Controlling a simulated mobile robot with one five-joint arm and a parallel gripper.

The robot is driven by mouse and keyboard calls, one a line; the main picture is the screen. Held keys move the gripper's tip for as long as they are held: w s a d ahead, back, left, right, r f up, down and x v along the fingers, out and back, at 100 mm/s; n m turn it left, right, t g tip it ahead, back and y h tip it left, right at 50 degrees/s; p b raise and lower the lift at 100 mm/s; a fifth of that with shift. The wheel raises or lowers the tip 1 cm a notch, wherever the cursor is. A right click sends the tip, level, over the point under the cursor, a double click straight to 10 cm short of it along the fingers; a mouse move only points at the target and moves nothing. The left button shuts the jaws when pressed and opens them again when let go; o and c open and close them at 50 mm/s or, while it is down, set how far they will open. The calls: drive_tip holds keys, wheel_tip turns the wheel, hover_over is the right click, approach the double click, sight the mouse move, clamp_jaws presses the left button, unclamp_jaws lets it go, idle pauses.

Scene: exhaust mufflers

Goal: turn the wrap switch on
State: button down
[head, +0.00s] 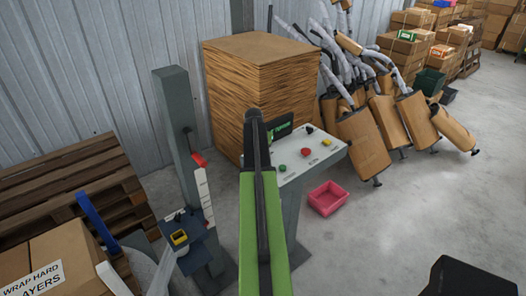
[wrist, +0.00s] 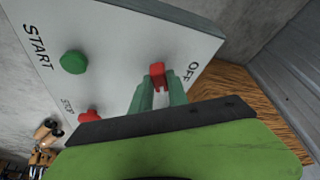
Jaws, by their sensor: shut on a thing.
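The wrap switch (wrist: 157,70) is a small red lever on the grey-white control panel (wrist: 120,28), beside the printed word OFF in the wrist view. My gripper (wrist: 158,92) has its two green fingers closed around the lever, one on each side. The ON marking is not visible. In the head view the same panel (head: 292,178) stands in front of the tall cardboard stack. My arm covers its left part, so the switch and fingertips are hidden there.
A green START button (wrist: 73,62) and a red STOP button (wrist: 89,116) lie left of the fingers. A grey column (head: 180,130) stands left of my arm. A pink bin (head: 327,198) sits on the floor, with boxed mufflers (head: 362,142) behind. Floor at right is mostly clear.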

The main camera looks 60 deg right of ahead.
drive_tip(key=m+g, duration=0.1)
drive_tip(key=m, duration=0.1)
drive_tip(key=m+g, duration=0.1)
drive_tip(key=m, duration=0.2)
drive_tip(key=shift+w+m, duration=0.2)
drive_tip(key=shift+m, duration=0.1)
idle(0.4)
drive_tip(key=shift+a, duration=0.1)
drive_tip(key=c, duration=1.3)
unclamp_jaws()
drive_tip(key=p+v, duration=1)
drive_tip(key=v, duration=0.1)
drive_tip(key=p+v, duration=0.6)
drive_tip(key=shift+w+d+r, duration=0.2)
drive_tip(key=shift+w, duration=0.05)
